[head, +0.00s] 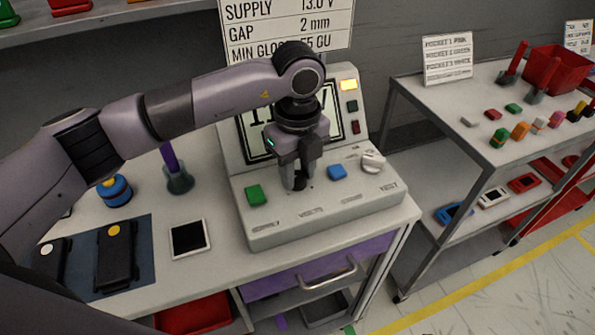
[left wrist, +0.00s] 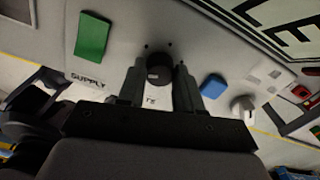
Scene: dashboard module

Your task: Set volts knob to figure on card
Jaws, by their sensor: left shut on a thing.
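The console (head: 280,235) stands on the bench with a sloped face. My left gripper (head: 298,187) points down at it and is shut on a black knob, whose round top shows between the fingers in the left wrist view (left wrist: 159,68). The label below it is partly covered. The card (head: 285,28) behind the console reads SUPPLY 13.0 V, GAP 2 mm, and a gloss line partly hidden by my arm. The console's display (head: 246,125) is mostly hidden behind my arm; its figure cannot be read. My right gripper is not in view.
A green button (head: 256,195), a blue button (head: 337,172) and a white knob (head: 373,162) flank the gripper. A yellow lamp (head: 348,85) is lit on the upright panel. A dark-screened device (head: 189,239) lies left of the console. A side trolley (head: 480,135) stands at right.

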